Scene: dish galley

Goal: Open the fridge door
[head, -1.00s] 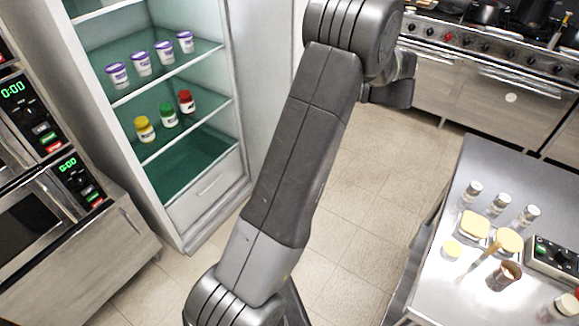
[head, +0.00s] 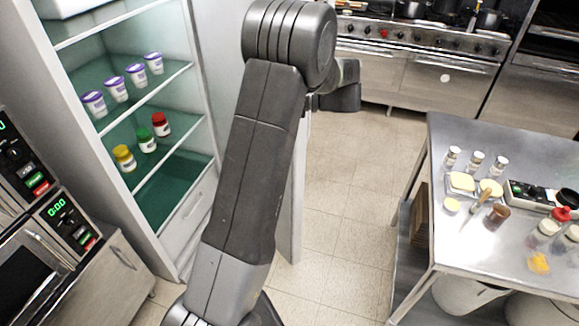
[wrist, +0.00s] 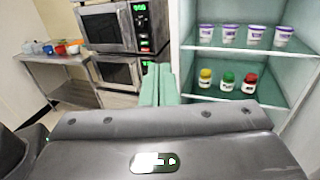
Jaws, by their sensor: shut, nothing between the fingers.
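The fridge (head: 165,225) stands at the left in the head view with its front open and its lit shelves showing. Its door (head: 297,200) stands swung out at the right side of the fridge, largely hidden behind my arm. In the wrist view the fridge's shelves (wrist: 210,98) show at the right. My gripper (wrist: 160,75) shows there as two pale green fingers shut together and empty, in front of the fridge's left edge. The fingers are out of sight in the head view. I see no contact between them and the door.
Purple-lidded tubs (head: 115,88) and jars with coloured lids (head: 146,140) stand on the shelves. Stacked ovens (head: 55,235) are left of the fridge. A steel table (head: 425,195) with jars and food is at the right, a stove (head: 400,60) behind. The tiled floor between is clear.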

